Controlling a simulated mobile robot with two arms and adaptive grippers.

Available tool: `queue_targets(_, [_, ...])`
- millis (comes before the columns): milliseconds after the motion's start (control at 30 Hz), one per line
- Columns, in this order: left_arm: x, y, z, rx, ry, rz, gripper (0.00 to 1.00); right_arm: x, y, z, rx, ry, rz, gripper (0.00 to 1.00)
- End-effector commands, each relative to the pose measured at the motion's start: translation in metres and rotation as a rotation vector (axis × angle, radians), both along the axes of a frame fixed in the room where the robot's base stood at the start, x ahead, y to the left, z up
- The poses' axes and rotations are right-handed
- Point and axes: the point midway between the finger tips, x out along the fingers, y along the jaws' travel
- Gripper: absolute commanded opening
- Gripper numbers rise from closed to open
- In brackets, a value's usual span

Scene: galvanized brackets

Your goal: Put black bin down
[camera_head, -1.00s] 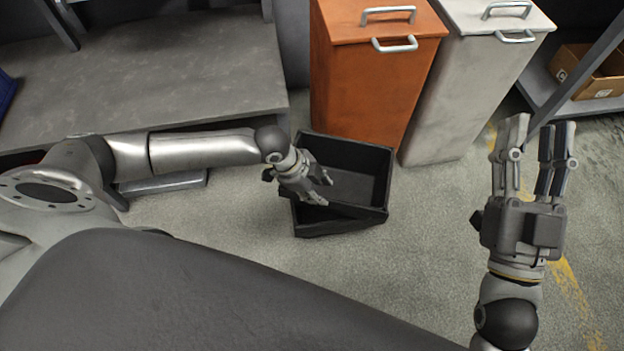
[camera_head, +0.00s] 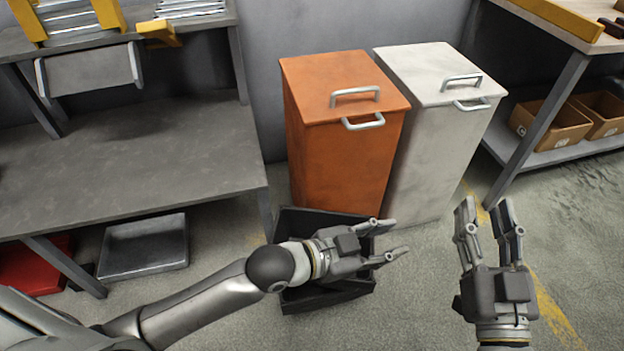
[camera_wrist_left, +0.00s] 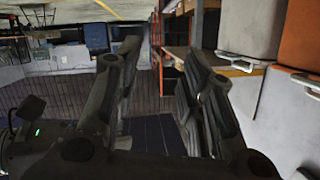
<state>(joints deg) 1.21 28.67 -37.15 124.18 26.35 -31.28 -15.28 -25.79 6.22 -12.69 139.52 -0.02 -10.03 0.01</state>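The black bin (camera_head: 326,297) is an open, dark box that appears to stand on the floor in front of the orange bin. My left gripper (camera_head: 398,240) is open and empty, with its fingers pointing right. It is over the bin in the head view, and the gripper and forearm hide much of the bin's inside. In the left wrist view my left gripper (camera_wrist_left: 165,58) shows its fingers spread with nothing between them; I cannot make out the black bin there. My right gripper (camera_head: 486,207) is open and empty, to the right of the bin, fingers pointing up the picture.
A tall orange bin (camera_head: 345,150) and a white bin (camera_head: 428,150) with metal handles stand behind the black bin. A grey workbench (camera_head: 120,165) is at left, with a dark tray (camera_head: 143,245) below. Cardboard boxes (camera_head: 555,125) sit on a right shelf. Floor at right is clear.

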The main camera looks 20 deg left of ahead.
Motion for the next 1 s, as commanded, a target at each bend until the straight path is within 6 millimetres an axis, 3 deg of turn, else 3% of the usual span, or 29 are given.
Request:
queue_targets(33, [0.001, 0.003, 0.028, -0.110, -0.035, 0.073, 0.37, 0.000, 0.000, 0.000, 0.000, 0.000, 0.000, 0.40])
queue_targets(100, [0.005, 0.020, 0.061, -0.229, -0.093, 0.183, 0.37, 0.000, 0.000, 0.000, 0.000, -0.001, 0.000, 0.40])
queue_targets(200, [0.006, 0.058, 0.098, -0.355, -0.171, 0.338, 0.37, 0.000, 0.000, 0.000, 0.000, -0.001, 0.000, 0.40])
queue_targets(300, [0.002, 0.095, 0.120, -0.425, -0.237, 0.463, 0.37, 0.000, 0.000, 0.000, 0.000, -0.001, 0.000, 0.40])
queue_targets(400, [-0.003, 0.121, 0.132, -0.457, -0.283, 0.544, 0.37, 0.000, 0.000, 0.000, 0.000, -0.001, 0.000, 0.40])
queue_targets(500, [-0.007, 0.134, 0.138, -0.464, -0.308, 0.584, 0.37, 0.000, 0.000, 0.000, 0.000, -0.001, 0.000, 0.40])
queue_targets(1000, [-0.007, 0.136, 0.139, -0.465, -0.312, 0.590, 0.37, 0.000, 0.001, 0.000, 0.001, 0.000, 0.001, 0.40])
